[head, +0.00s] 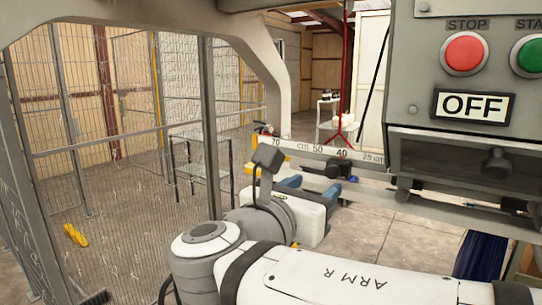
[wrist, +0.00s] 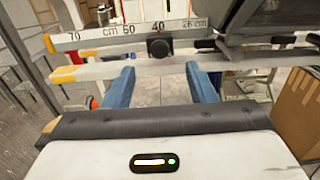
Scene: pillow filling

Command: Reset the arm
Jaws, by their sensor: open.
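My gripper (head: 311,186) is at the middle of the head view, at the end of my white arm marked "ARM R" (head: 335,277). In the wrist view the two blue fingers of my gripper (wrist: 160,76) stand apart with nothing between them. They point toward a ruled rail (wrist: 105,35) with centimetre marks. A black knob (wrist: 159,48) on the rail shows between and beyond the fingertips. I cannot tell whether the fingers touch the rail.
A grey machine (head: 412,100) with a red STOP button (head: 464,53), a green START button (head: 531,56) and an OFF sign (head: 474,106) stands at the right. Mesh fencing (head: 60,120) lines the left. A cardboard box (wrist: 298,112) is at the right in the wrist view. Bare floor shows beyond my arm.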

